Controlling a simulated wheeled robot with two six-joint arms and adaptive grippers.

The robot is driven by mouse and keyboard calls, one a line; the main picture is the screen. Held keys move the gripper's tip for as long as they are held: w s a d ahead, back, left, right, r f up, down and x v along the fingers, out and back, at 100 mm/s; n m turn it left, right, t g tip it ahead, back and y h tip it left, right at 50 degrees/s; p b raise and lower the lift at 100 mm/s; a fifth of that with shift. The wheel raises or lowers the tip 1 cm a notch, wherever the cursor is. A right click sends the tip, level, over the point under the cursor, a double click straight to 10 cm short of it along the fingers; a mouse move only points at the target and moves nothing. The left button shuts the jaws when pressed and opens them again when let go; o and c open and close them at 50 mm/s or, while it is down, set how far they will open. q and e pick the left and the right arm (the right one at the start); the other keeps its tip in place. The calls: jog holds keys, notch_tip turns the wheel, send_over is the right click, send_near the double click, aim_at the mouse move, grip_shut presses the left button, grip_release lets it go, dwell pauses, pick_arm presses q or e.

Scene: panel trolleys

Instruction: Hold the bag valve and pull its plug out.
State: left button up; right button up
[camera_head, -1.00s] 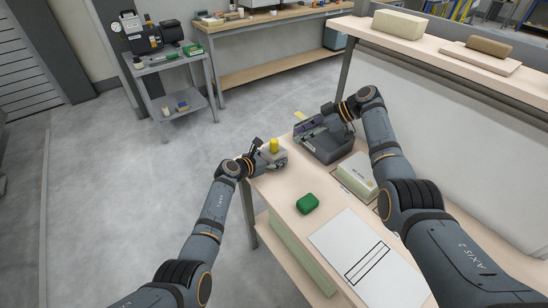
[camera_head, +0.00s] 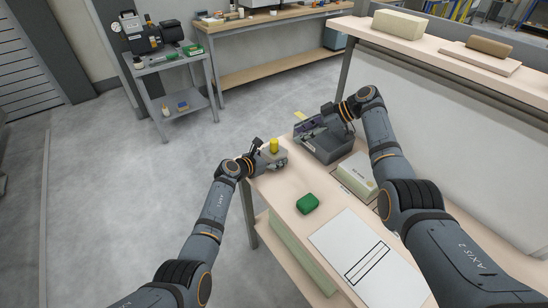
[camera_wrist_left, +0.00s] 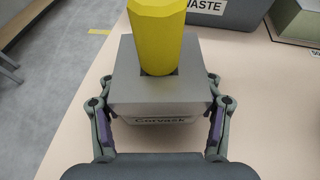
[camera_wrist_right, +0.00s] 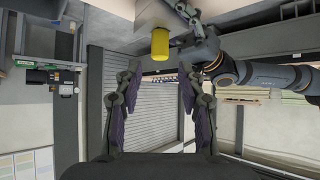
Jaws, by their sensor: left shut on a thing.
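My left gripper (camera_head: 267,158) is shut on the grey block, one finger on each side. My right gripper (camera_head: 312,127) is open and empty above the grey waste bin, apart from the plug. The right wrist view, upside down, shows the plug (camera_wrist_right: 160,43) beyond its parted fingers.
A pale green box (camera_head: 358,172), a green block (camera_head: 307,203) and a white sheet (camera_head: 350,245) lie on the bench (camera_head: 280,200). A raised shelf (camera_head: 440,52) runs along the right.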

aim_at(275, 141)
jog(key=shift+o, duration=0.3)
jog(key=a+m+h, duration=0.1)
jog(key=a+f, duration=0.1)
jog(key=a, duration=0.1)
jog(key=a+f+m+h, duration=0.1)
jog(key=shift+s+a+m+t+h, duration=0.3)
jog(key=shift+s+a, duration=0.1)
jog(key=a+m+h, duration=0.1)
jog(key=r+m+t+h, duration=0.1)
jog(key=m, duration=0.1)
jog(key=a+m+t+h, duration=0.1)
jog(key=shift+s+a+r+m, duration=0.3)
jog(key=shift+a+m, duration=0.05)
jog(key=shift+m, duration=0.05)
jog(key=shift+m+t+h, duration=0.4)
jog(key=shift+m, duration=0.4)
jog(key=shift+x, duration=3.05)
jog(key=shift+w, duration=0.2)
jog(key=shift+c, duration=0.5)
grip_shut()
jog(key=shift+r, duration=0.15)
